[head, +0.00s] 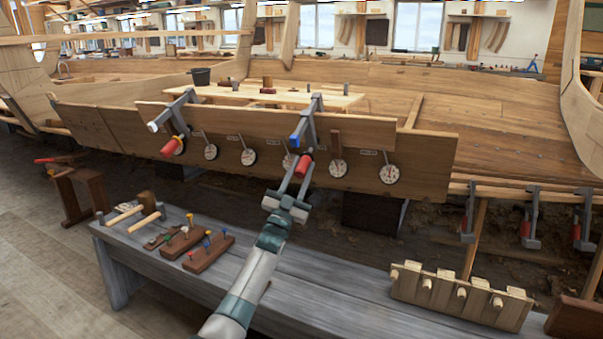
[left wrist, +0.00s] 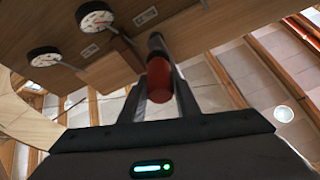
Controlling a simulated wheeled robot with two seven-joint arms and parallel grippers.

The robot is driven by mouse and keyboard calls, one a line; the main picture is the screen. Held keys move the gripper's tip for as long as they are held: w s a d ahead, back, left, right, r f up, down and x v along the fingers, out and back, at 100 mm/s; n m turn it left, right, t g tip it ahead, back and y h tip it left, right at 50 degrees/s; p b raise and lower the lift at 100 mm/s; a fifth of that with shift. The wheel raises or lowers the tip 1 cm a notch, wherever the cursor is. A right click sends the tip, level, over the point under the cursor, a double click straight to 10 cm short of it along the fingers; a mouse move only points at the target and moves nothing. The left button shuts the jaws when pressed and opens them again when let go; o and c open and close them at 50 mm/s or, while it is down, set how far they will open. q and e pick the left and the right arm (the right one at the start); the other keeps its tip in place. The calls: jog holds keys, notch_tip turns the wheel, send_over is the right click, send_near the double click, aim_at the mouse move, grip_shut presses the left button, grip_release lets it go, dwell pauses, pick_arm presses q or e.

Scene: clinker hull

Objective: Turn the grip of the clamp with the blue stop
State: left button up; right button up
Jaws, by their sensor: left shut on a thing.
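The clamp with the blue stop (head: 310,118) hangs over the top edge of the hull plank, just right of the middle. Its blue stop (head: 295,139) faces left and its red grip (head: 305,164) points down. My left gripper (head: 299,173) reaches up from below and is shut on the red grip, which also shows between the fingers in the left wrist view (left wrist: 159,82). A second clamp (head: 177,105) with a white stop (head: 153,127) and its own red grip (head: 171,147) sits further left on the plank. My right gripper is not in view.
Several round white dials line the plank, one (head: 248,157) left of my gripper and one (head: 389,173) to the right. A grey bench (head: 330,280) below carries mallets, wooden blocks and a pegged rack (head: 460,297). More clamps (head: 530,220) hang at the right.

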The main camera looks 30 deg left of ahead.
pick_arm(q)
jog(key=shift+n, duration=0.4)
jog(key=o, duration=1)
jog(key=shift+o, duration=0.2)
jog(key=v, duration=1.7)
jog(key=shift+f, duration=0.2)
jog(key=shift+s+d, duration=0.1)
